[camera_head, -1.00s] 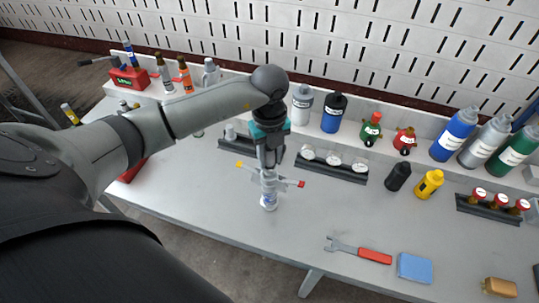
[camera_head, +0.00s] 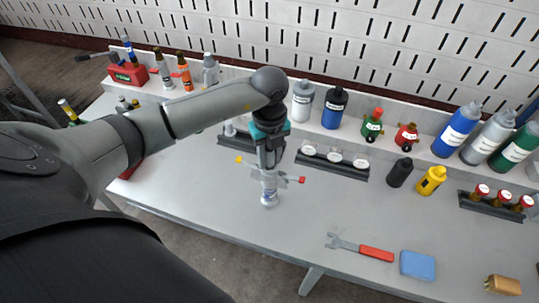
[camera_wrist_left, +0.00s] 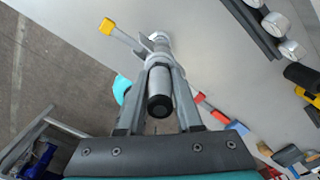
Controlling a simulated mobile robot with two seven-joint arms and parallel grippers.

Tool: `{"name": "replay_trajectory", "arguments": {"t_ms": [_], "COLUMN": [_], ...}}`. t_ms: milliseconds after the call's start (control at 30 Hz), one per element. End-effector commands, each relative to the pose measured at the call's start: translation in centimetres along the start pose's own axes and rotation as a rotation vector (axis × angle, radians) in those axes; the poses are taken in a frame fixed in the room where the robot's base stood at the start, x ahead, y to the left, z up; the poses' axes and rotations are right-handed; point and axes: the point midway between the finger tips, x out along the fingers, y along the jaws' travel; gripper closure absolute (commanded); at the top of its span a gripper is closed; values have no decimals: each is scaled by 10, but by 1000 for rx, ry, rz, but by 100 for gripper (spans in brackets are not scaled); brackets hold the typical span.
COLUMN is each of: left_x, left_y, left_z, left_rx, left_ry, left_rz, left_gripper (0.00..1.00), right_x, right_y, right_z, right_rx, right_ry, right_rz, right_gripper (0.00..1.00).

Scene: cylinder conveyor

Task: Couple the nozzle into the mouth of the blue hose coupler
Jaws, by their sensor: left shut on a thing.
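My left gripper (camera_head: 269,168) points down over the bench and is shut on a grey cylinder with a black end, which I take to be the nozzle (camera_wrist_left: 159,100). Directly below it is an upright, pale coupler (camera_head: 268,198) with a bluish band, standing on the bench. It also shows beyond the fingers in the wrist view (camera_wrist_left: 158,44). The nozzle is in line with the coupler. The fingers hide the joint, so I cannot tell how deep the nozzle sits. My right gripper is out of view.
A rack with white-topped pieces (camera_head: 334,166) lies behind to the right. A red-handled wrench (camera_head: 375,253) and blue block (camera_head: 417,265) lie at the front right.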

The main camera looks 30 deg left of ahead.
Motion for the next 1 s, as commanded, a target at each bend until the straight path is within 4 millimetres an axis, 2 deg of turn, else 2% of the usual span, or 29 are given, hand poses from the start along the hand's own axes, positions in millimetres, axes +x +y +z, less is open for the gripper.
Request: {"name": "replay_trajectory", "arguments": {"t_ms": [300, 333, 633, 867, 1000], "left_x": [9, 10, 8, 8, 0], "left_y": [0, 0, 0, 0, 0], "left_z": [0, 0, 0, 0, 0], "left_rx": [0, 0, 0, 0, 0], "left_ry": [0, 0, 0, 0, -1], "left_rz": [0, 0, 0, 0, -1], "left_gripper": [100, 65, 31, 31, 31], "right_x": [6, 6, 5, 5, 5], "right_y": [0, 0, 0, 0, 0], "right_z": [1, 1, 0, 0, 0], "right_rx": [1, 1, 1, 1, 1], "right_ry": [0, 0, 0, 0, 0], "right_rz": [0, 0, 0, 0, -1], "right_gripper": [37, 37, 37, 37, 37]}}
